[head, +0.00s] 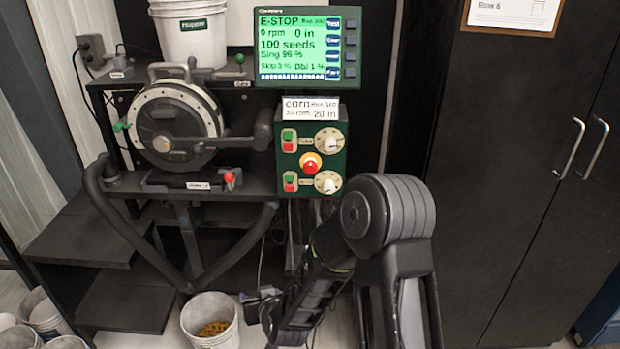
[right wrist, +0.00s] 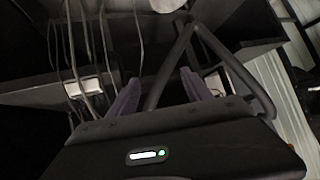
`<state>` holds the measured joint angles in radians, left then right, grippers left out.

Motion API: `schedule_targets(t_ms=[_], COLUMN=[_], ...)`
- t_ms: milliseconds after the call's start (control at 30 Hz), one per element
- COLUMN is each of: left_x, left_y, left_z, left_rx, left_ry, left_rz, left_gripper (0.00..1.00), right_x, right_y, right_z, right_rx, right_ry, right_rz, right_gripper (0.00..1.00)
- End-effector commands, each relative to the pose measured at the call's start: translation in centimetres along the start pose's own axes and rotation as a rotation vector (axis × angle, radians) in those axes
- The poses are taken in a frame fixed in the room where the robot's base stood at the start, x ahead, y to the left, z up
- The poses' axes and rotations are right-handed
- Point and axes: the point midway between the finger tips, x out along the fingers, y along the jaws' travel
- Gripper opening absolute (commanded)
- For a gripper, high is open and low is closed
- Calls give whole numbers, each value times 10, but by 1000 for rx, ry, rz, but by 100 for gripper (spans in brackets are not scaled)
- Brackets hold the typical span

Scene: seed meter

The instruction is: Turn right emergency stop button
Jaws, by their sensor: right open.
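The emergency stop button (head: 311,162) is a round red knob on a yellow ring. It sits in the middle of the dark green control panel (head: 339,163) in the head view, between two white dials and red and green switches. My right gripper (head: 258,306) hangs low, well below the panel and beside a bucket, apart from the button. In the right wrist view its two fingers (right wrist: 160,92) stand apart with nothing between them. The button is not visible in the wrist view. My left gripper is in neither view.
A green screen (head: 307,47) above the panel reads E-STOP. The round seed meter (head: 178,125) stands left of the panel on a dark shelf. A bucket (head: 211,325) with yellow-brown grain stands on the floor. A black cabinet (head: 500,180) fills the right. Cables (right wrist: 82,45) hang under the shelf.

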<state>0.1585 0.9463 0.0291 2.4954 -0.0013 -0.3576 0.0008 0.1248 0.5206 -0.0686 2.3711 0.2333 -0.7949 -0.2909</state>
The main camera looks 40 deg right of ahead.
Motion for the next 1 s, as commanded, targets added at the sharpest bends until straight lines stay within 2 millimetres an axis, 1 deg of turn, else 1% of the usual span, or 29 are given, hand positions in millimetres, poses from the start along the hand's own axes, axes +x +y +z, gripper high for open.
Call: schedule_targets(t_ms=[33, 67, 100, 167, 200, 300, 400, 500, 800, 867, 1000], left_x=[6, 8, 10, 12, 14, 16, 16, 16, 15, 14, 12], left_y=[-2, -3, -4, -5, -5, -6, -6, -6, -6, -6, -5], left_z=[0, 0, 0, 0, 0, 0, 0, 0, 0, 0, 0], left_rx=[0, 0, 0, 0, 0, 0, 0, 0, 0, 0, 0], left_ry=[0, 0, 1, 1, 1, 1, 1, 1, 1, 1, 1], left_rz=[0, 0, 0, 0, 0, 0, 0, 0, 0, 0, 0], left_gripper=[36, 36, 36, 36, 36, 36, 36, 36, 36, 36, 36], right_x=[-2, -8, -18, -36, -49, -77, -92, -95, -92, -90, -78], right_y=[22, 36, 54, 80, 94, 121, 134, 136, 136, 137, 143], right_z=[-52, -81, -117, -161, -185, -225, -242, -245, -246, -248, -257], right_rx=[2, 1, 2, 3, 6, 14, 17, 18, 17, 17, 16], right_ry=[135, 207, 299, 415, 479, 588, 637, 646, 643, 643, 642], right_rz=[62, 102, 156, 233, 279, 367, 411, 420, 417, 416, 416], right_gripper=[58, 58, 58, 58, 58, 58, 58, 58, 58, 58, 58])
